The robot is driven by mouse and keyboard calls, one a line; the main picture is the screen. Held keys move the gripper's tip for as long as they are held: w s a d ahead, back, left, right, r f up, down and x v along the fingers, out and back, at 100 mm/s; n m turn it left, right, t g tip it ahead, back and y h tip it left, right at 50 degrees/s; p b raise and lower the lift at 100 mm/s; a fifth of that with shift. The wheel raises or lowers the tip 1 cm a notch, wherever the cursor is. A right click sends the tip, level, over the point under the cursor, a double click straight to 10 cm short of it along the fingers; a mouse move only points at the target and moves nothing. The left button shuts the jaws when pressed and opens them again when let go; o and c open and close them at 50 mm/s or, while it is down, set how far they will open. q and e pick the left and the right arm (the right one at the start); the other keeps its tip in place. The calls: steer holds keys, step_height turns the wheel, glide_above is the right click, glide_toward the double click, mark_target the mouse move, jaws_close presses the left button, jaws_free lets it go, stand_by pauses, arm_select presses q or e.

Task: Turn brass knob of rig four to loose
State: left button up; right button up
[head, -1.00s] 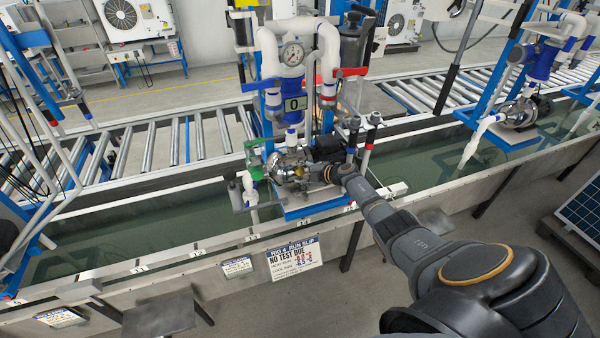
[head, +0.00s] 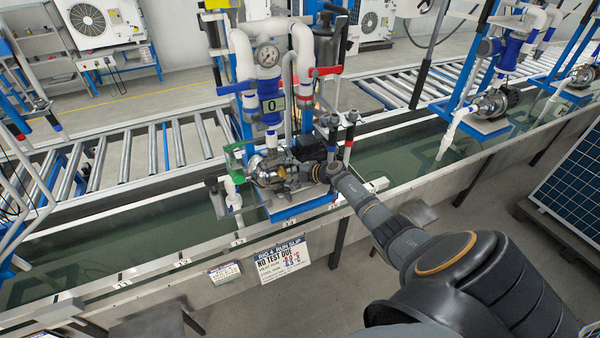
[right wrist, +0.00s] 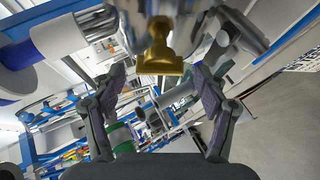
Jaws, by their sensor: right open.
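Rig four (head: 268,84) stands over the trough, with white pipes, a gauge and a blue body above a metal pump on a blue base. The brass knob (right wrist: 160,50) shows in the right wrist view at the top middle, ahead of and between my open fingers. My right gripper (right wrist: 158,80) is open, its two fingers apart to the left and right, with nothing between the pads. In the head view my right gripper (head: 288,172) is beside the pump and covers part of it; I cannot make out the knob there. My left gripper is not in view.
The RIG-4 run slip (head: 280,262) hangs on the trough front and reads NO TEST DUE. A roller conveyor (head: 140,157) runs behind the trough. Another pump rig (head: 500,75) stands to the right, and a solar panel (head: 572,190) is at the right edge.

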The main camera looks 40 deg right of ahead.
steer(key=v, duration=0.9)
steer(key=shift+s+r, duration=0.15)
steer(key=shift+s, duration=0.15)
steer(key=s+f+m+g+h+b, duration=0.1)
steer(key=s+f+m+h, duration=0.1)
steer(key=s+f+m, duration=0.65)
steer(key=s+a+f+m+g+h+b, duration=0.15)
steer(key=s+f, duration=0.35)
steer(key=f, duration=0.9)
steer(key=s+f+m+g+h, duration=0.1)
steer(key=s+f+m+h, duration=0.4)
steer(key=f, duration=0.6)
steer(key=s+a+f+m+g+y, duration=0.1)
steer(key=s+a+f+g, duration=0.1)
steer(key=s+a+f, duration=0.3)
steer(key=s+a+f+m+g+y+b, duration=0.1)
steer(key=s+a+f+g, duration=0.2)
steer(key=s, duration=1.1)
steer(key=s+a+f+m+g+y, duration=0.1)
steer(key=s+a+f+g, duration=0.1)
steer(key=s+a+f, duration=0.5)
steer(key=s+a, duration=0.1)
steer(key=s, duration=0.2)
steer(key=shift+m, duration=0.4)
